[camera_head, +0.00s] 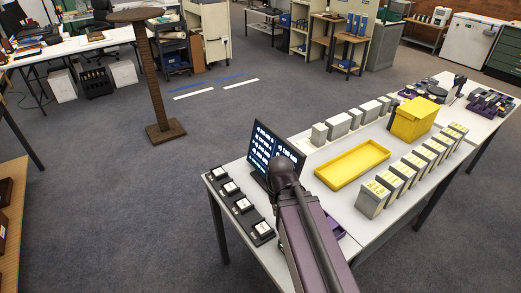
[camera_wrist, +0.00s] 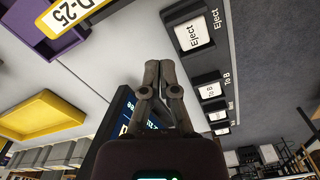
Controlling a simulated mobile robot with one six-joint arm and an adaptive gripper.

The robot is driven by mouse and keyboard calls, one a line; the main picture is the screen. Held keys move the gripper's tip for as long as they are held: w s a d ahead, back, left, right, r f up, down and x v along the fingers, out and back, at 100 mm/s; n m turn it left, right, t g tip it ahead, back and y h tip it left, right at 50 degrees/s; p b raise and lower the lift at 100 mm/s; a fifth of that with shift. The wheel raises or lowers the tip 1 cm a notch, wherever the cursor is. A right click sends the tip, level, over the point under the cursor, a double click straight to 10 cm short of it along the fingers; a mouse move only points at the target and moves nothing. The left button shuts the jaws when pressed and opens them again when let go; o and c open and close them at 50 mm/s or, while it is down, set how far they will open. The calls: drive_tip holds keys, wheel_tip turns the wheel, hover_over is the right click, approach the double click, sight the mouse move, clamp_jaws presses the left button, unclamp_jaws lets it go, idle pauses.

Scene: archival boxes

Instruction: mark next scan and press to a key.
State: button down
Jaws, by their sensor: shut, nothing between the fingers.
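Several white keys on black bases stand along the table's left edge in the head view, with the nearest key (camera_head: 263,229) at the front. In the wrist view they form a row: the Eject key (camera_wrist: 190,34) is largest, then the To B key (camera_wrist: 210,91), then smaller keys whose labels I cannot read. My gripper (camera_wrist: 158,65) is shut and empty, left of the key row in the wrist picture. A dark screen (camera_head: 264,143) with white lines of text stands behind the keys; my arm partly covers it. The screen's edge (camera_wrist: 122,112) also shows in the wrist view.
A yellow tray (camera_head: 353,167) and a yellow box (camera_head: 412,120) stand mid-table. Grey archival boxes (camera_head: 374,193) with yellow labels line the right side; plain grey boxes (camera_head: 337,125) line the back. A purple tray (camera_wrist: 52,45) lies near a yellow D-25 label (camera_wrist: 72,10).

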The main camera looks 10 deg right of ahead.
idle(0.6)
wheel_tip(320, 180, up, 2)
drive_tip(key=m+t+y+b, duration=0.3)
drive_tip(key=t+y, duration=0.1)
drive_tip(key=t, duration=0.4)
hover_over(219, 172)
drive_tip(key=shift+r, duration=0.2)
drive_tip(key=shift+f, duration=0.15)
wheel_tip(219, 172, down, 8)
drive_tip(key=b, duration=0.9)
drive_tip(key=shift+f, duration=0.25)
